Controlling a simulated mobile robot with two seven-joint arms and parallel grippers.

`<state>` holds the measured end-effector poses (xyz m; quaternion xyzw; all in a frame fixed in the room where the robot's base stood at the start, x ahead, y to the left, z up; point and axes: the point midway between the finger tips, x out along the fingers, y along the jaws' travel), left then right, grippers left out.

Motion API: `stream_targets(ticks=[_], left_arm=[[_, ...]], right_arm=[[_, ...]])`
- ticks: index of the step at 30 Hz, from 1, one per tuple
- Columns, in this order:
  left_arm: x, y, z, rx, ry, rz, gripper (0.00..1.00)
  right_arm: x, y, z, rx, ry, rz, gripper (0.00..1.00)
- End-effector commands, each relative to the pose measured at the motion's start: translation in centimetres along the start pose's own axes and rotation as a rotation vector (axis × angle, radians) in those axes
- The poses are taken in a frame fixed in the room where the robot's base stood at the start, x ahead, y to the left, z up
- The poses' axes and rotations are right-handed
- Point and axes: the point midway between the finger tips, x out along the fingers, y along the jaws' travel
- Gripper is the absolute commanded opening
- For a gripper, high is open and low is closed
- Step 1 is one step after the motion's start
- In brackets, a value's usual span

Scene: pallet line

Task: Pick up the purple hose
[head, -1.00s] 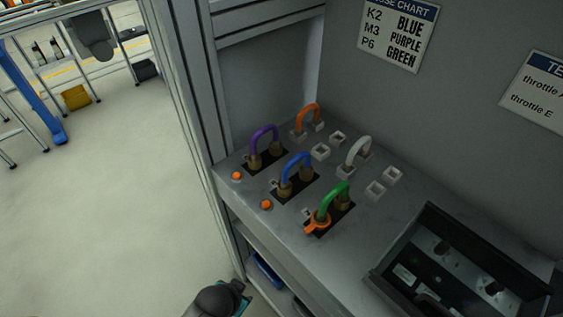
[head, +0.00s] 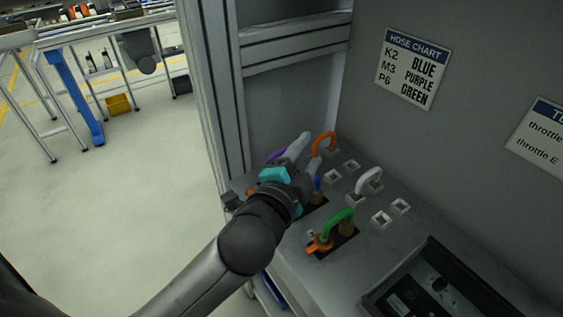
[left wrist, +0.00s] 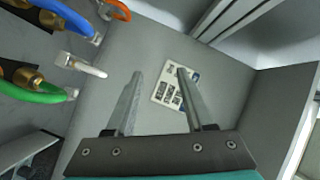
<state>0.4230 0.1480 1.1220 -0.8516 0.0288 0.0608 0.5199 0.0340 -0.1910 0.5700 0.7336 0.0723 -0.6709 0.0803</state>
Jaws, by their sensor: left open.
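The purple hose (head: 275,156) is at the back left of the bench; only a small piece of its arch shows behind my left gripper. It does not show in the left wrist view. My left gripper (head: 311,149) is over the hose rows, open and empty, with its fingers beside the purple hose and in front of much of the blue hose (head: 317,184). In the left wrist view the gripper's two fingers (left wrist: 159,73) are apart with nothing between them. My right gripper is not in view.
An orange hose (head: 324,141) stands behind, a white hose (head: 369,180) to the right, a green hose (head: 337,222) in front. Empty square sockets (head: 381,219) lie to the right. A black tray (head: 431,249) is at the front right. A hose chart (head: 412,68) hangs on the wall.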

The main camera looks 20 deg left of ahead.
Motion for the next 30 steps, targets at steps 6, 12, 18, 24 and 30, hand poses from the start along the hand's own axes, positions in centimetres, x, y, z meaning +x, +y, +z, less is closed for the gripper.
stream_targets(ticks=[6,12,18,24,30], left_arm=[[0.1,-6.8,-10.0,0.487,0.351,-0.366,0.53],[-3.3,-8.1,-18.2,0.971,0.635,-0.709,0.53],[-7.1,-4.7,-23.0,1.478,0.896,-1.042,0.53],[-8.7,1.2,-22.7,1.998,1.160,-1.335,0.53],[-6.9,6.2,-17.3,-2.285,-1.333,1.392,0.53]], right_arm=[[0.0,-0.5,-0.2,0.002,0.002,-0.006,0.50],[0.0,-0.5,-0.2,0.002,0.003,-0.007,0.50],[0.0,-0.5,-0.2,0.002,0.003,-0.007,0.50],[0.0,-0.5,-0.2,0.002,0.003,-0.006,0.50],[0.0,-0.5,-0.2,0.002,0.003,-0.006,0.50]])
